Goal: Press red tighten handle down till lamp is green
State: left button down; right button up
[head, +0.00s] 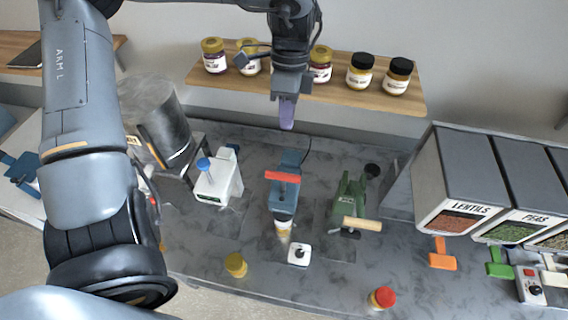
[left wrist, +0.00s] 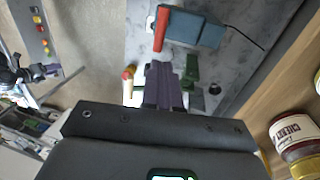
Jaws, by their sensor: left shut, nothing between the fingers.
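The red handle (head: 283,177) is a short bar across the top of a blue-grey machine (head: 284,200) in the middle of the counter. In the left wrist view the red handle (left wrist: 160,28) is near the top, beside the blue body (left wrist: 198,30). A jar (head: 283,224) is at the machine's front end. My left gripper (head: 287,112) has purple fingers, is shut and empty, and is above and behind the handle, apart from it. Its fingers also show in the left wrist view (left wrist: 163,84). I cannot make out a lit lamp on the machine. My right gripper is not in view.
A white machine (head: 218,180) with a blue knob is to the left; a green machine (head: 348,200) with a wooden handle is to the right. A white box (head: 299,254) with a black knob is in front. A shelf (head: 300,93) of jars is behind.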

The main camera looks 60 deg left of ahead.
aim_at(283, 174)
pick_arm(q)
jog(key=shift+f, duration=0.1)
jog(key=f+p, duration=0.1)
jog(key=f, duration=0.3)
jog(key=s+d+f+p, duration=0.1)
jog(key=f, duration=0.4)
jog(key=d+f+p, duration=0.1)
jog(key=f, duration=0.3)
jog(key=shift+s+d+f, duration=0.1)
jog(key=shift+s+f, duration=0.2)
jog(key=shift+s, duration=0.05)
jog(key=shift+f, duration=0.1)
